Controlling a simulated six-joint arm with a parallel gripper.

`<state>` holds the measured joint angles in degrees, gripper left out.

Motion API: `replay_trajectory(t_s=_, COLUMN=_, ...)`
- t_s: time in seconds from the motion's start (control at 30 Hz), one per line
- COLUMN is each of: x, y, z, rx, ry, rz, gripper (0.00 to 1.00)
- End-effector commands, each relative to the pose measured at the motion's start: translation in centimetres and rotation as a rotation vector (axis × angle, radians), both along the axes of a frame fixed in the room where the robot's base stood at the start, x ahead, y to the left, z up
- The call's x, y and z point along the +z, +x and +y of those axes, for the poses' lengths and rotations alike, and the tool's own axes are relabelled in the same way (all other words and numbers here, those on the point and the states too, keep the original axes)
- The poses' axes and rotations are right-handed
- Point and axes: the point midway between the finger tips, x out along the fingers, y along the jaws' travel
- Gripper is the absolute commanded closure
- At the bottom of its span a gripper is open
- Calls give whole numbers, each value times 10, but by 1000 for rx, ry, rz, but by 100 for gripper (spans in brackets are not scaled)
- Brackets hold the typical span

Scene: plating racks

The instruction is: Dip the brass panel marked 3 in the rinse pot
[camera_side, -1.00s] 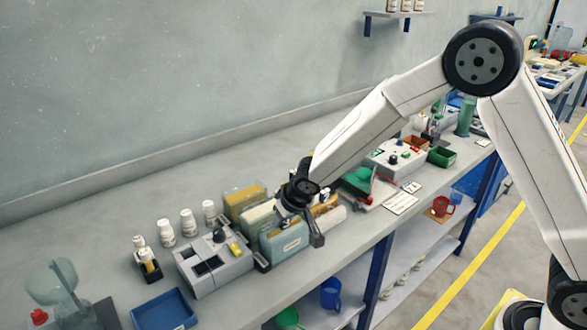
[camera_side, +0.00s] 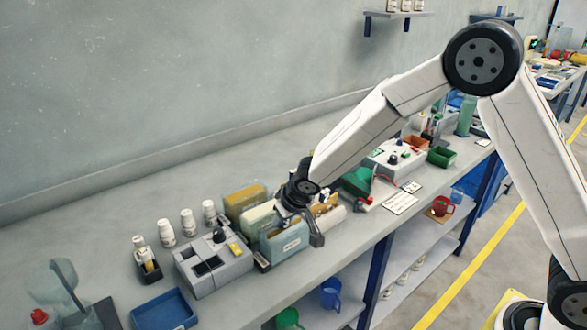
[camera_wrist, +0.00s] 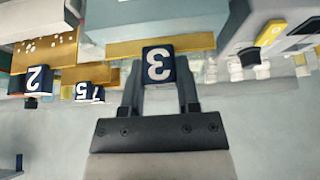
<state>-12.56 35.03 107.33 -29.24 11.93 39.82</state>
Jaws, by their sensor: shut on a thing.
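My gripper (camera_wrist: 160,88) is shut on the dark blue tag marked 3 (camera_wrist: 158,64) of a brass panel (camera_wrist: 192,43). A narrow brass strip of the panel shows in the wrist view beside a blue-grey pot (camera_wrist: 150,18). In the side view my gripper (camera_side: 312,228) is at the right end of this blue-grey pot (camera_side: 287,247), which has a label too small to read. A brownish strip shows at the pot's top; how deep the panel sits is hidden.
A pale green pot (camera_side: 258,221) and a yellow pot (camera_side: 243,202) stand close behind. Panels tagged 2 (camera_wrist: 33,80) and others stand nearby in the wrist view. A grey device (camera_side: 213,265) and blue tray (camera_side: 164,312) lie to the left.

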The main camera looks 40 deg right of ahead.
Motion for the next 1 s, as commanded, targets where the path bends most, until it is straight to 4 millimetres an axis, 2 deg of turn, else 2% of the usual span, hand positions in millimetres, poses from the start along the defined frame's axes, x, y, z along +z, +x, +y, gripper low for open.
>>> replay_trajectory(t_s=0.27, x=3, y=0, z=0, rx=1, ry=0, rz=-2, gripper=100)
replay_trajectory(t_s=1.0, x=34, y=1, z=0, rx=0, ry=0, rz=-2, gripper=100)
